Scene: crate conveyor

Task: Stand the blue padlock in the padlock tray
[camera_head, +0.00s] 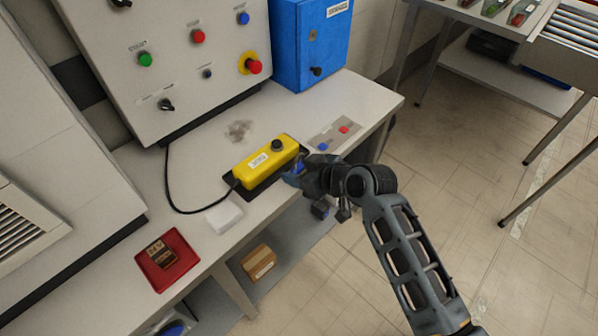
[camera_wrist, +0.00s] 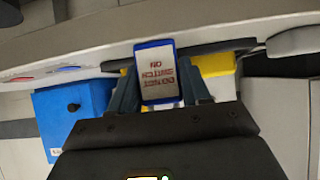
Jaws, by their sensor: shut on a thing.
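My gripper (camera_head: 298,170) is shut on a small blue thing (camera_head: 294,173), taken as the blue padlock, at the bench's front edge by the yellow switch box. In the wrist view it is a blue-rimmed block (camera_wrist: 158,72) with a white label reading "DO NOT SWITCH ON", upside down, between the two fingers (camera_wrist: 158,88). No shackle shows. A flat grey plate (camera_head: 322,136) with a red and a blue spot lies just right of the yellow box, beyond the gripper; it may be the padlock tray. A red tray (camera_head: 150,272) with brown labelled pieces lies at the front left.
The yellow switch box (camera_head: 262,163) with a black button and cable stands close to the gripper. A blue cabinet (camera_head: 298,50) and a control panel (camera_head: 140,75) back the bench. A white block (camera_head: 224,216) lies left.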

